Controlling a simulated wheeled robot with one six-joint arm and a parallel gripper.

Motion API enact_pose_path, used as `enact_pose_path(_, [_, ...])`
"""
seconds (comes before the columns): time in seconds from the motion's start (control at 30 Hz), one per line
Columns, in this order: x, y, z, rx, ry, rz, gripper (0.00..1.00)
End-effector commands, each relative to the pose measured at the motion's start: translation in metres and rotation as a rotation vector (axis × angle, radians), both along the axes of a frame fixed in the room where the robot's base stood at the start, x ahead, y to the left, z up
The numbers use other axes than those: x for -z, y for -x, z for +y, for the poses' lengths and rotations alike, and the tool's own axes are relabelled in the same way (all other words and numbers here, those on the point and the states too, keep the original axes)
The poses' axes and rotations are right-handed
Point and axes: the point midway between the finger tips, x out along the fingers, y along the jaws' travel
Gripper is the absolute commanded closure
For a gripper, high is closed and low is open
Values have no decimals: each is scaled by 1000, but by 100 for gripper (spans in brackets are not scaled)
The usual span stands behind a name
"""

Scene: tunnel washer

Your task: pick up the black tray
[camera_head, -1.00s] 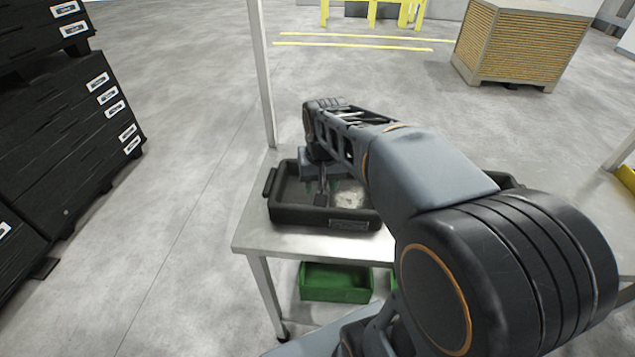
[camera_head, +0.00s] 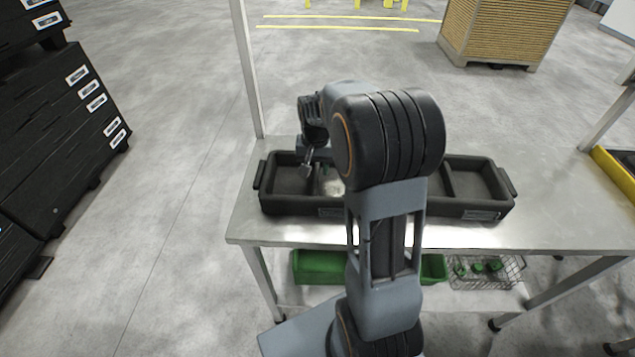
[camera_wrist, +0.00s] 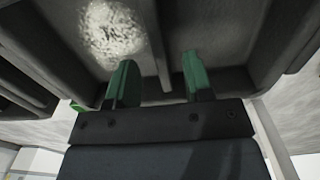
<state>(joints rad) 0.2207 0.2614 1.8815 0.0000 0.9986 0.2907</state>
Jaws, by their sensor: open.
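The black tray (camera_head: 282,203) lies on the metal table, with compartments showing left and right of my arm. My arm hides its middle, so I cannot tell whether it is one long tray or two. A whitish heap (camera_head: 333,188) lies in the left part; it also shows in the wrist view (camera_wrist: 112,32). My gripper (camera_head: 318,172) is over the left part, pointing down. In the wrist view its green fingertips (camera_wrist: 157,80) are apart, with a tray divider (camera_wrist: 157,45) showing between them. Nothing is held. I cannot tell whether the fingers touch the tray.
The table (camera_head: 560,225) has free top to the right. A post (camera_head: 245,70) rises at its back left. Green bins (camera_head: 318,267) and a wire basket (camera_head: 487,270) sit on the lower shelf. Black stacked crates (camera_head: 60,130) stand left. A yellow-edged surface (camera_head: 612,178) is far right.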

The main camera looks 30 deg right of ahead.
Motion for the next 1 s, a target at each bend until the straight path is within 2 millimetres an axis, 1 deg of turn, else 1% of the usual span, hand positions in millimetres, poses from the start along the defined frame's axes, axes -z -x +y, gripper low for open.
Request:
enact_pose_path(0.13, [8, 1, 0, 0, -1, 3, 53])
enact_pose_path(0.43, [46, 3, -1, 0, -1, 3, 53])
enact_pose_path(0.6, [54, 2, -1, 0, 0, 0, 53])
enact_pose_path(0.8, [54, 2, -1, -1, 0, 0, 53])
enact_pose_path(1.0, [54, 2, -1, -1, 0, 0, 72])
